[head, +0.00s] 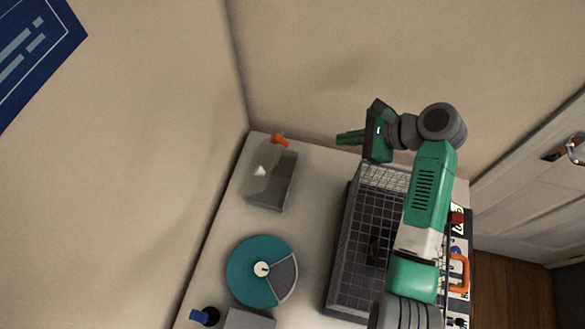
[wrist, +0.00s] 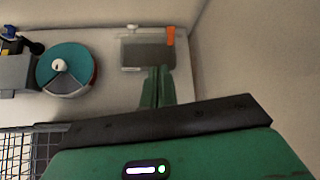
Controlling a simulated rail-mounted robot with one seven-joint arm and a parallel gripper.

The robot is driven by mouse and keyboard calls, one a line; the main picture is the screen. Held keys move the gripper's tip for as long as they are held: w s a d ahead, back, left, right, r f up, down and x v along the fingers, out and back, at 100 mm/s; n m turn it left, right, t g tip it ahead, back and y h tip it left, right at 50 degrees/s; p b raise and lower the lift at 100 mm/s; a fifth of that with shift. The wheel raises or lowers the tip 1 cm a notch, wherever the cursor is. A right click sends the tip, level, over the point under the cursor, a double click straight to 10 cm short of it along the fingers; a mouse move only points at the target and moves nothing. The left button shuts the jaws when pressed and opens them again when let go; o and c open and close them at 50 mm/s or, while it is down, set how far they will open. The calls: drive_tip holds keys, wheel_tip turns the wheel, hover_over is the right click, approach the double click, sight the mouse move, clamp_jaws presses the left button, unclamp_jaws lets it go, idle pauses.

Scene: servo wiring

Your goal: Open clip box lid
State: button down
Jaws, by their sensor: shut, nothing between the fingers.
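The clip box (head: 272,182) is a translucent grey box on the back left part of the table. An orange tab (head: 280,141) stands at its back edge, and a small white piece (head: 260,171) shows on its left side. Whether the lid is fully down is hard to tell. In the wrist view the box (wrist: 146,55) is ahead of the fingertips, with the orange tab (wrist: 171,36) at its right end. My green gripper (head: 342,138) is shut and empty, to the right of the box and apart from it. Its fingers (wrist: 158,72) point toward the box in the wrist view.
A teal round dispenser (head: 253,272) with a grey section sits in front of the box. A wire-mesh basket (head: 362,240) stands below my arm. Walls close off the table's left and back. Bare table lies between box and basket.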

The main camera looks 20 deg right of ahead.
drive_tip(key=s+d+f+m+y, duration=0.2)
drive_tip(key=s+f+m, duration=0.1)
drive_tip(key=b+x, duration=0.4)
drive_tip(key=x, duration=1.6)
drive_tip(key=shift+s+f+n+g, duration=0.3)
drive_tip(key=shift+s+f, duration=0.05)
drive_tip(key=shift+f, duration=0.1)
drive_tip(key=shift+r, duration=0.1)
